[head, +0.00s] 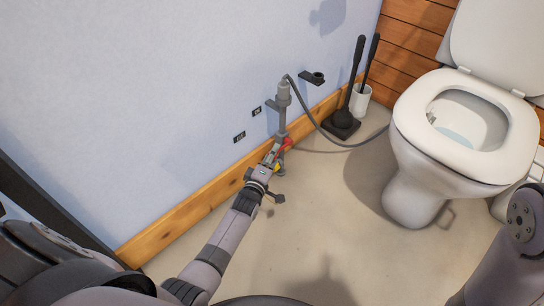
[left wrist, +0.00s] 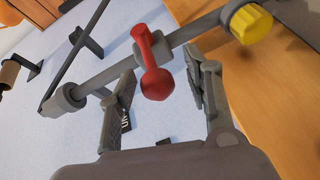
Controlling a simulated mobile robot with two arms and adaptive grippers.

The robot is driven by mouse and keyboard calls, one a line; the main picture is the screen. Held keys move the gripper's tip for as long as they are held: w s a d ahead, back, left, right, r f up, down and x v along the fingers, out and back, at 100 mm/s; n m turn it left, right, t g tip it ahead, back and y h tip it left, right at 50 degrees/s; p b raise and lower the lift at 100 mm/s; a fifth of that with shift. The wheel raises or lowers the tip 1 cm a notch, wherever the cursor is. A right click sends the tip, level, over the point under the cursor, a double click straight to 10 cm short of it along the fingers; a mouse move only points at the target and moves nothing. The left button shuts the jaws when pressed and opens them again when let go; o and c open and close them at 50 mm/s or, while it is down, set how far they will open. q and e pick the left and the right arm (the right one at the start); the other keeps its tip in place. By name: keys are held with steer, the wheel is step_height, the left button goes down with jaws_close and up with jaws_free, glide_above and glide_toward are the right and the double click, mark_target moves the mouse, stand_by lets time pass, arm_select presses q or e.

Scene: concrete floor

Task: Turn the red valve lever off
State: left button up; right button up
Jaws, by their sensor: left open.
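The red valve lever (head: 287,143) is on a grey pipe low by the wall in the head view, partly hidden by my left gripper (head: 271,157). In the left wrist view the lever (left wrist: 155,75) has a rounded end pointing toward the camera. My left gripper (left wrist: 158,88) is open there, with one finger on each side of the lever's end. Gaps show between the lever and both fingers. A yellow knob (left wrist: 250,23) is at the pipe's end, and it also shows in the head view (head: 279,169). My right gripper is out of view.
A grey hose (head: 318,124) runs from the pipe's top toward the toilet (head: 465,125). A plunger (head: 343,118) and a brush in a white holder (head: 360,101) stand by the wall. A wooden baseboard (head: 190,215) runs behind the valve. Floor right of my arm is clear.

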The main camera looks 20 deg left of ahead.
arm_select(q)
steer(key=shift+r, duration=0.1)
step_height(320, 180, up, 10)
steer(key=shift+f, duration=0.1)
stand_by(0.5)
